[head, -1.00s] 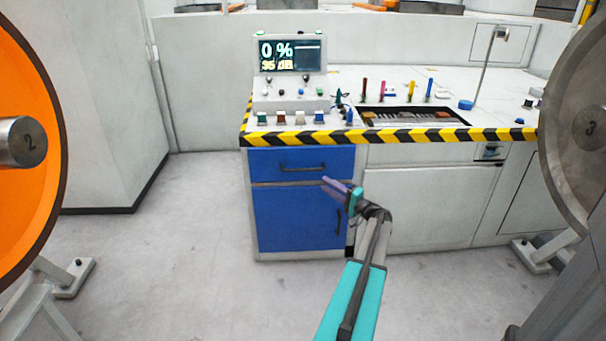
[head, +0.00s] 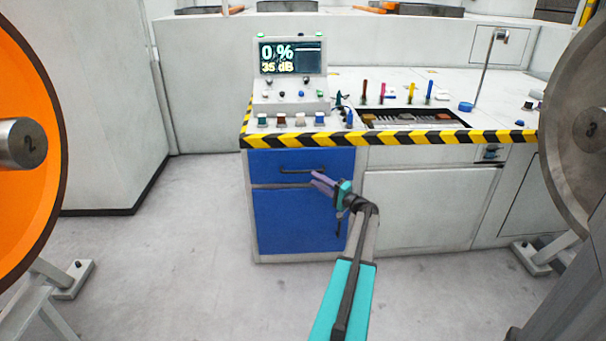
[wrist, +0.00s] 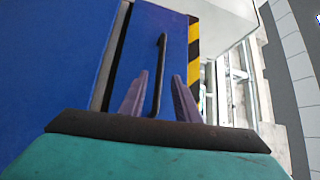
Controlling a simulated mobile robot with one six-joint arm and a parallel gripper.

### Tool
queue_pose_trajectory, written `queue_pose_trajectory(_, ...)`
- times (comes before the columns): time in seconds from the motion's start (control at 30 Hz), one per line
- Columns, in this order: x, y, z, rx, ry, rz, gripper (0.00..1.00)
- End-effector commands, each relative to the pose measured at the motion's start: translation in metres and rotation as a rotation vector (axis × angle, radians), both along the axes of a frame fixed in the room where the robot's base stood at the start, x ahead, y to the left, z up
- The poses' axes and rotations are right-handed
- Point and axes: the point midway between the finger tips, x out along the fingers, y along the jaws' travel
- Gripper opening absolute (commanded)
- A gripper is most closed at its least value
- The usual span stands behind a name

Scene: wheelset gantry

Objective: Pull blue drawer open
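The blue drawer (head: 265,163) is the top front of the cabinet under the console and looks shut. Its dark bar handle (head: 296,171) runs across the front. In the wrist view the blue drawer front (wrist: 178,45) and the handle (wrist: 161,55) also show. My gripper (head: 315,177) is in front of the right end of the handle. In the wrist view my gripper (wrist: 160,76) is open, with one purple finger on each side of the handle. Whether either finger touches the bar I cannot tell.
A blue cabinet door (head: 290,220) is below the drawer. A striped console edge (head: 390,138) runs above it. An orange wheel (head: 45,90) stands at the left and a grey wheel (head: 575,170) at the right. The floor (head: 170,240) in front is clear.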

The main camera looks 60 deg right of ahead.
Motion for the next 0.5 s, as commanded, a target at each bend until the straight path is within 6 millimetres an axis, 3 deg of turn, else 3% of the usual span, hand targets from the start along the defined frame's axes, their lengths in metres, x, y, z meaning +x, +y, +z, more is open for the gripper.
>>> queue_pose_trajectory(0.5, 0.068, -0.011, 0.008, 0.0, 0.0, 0.001, 0.3)
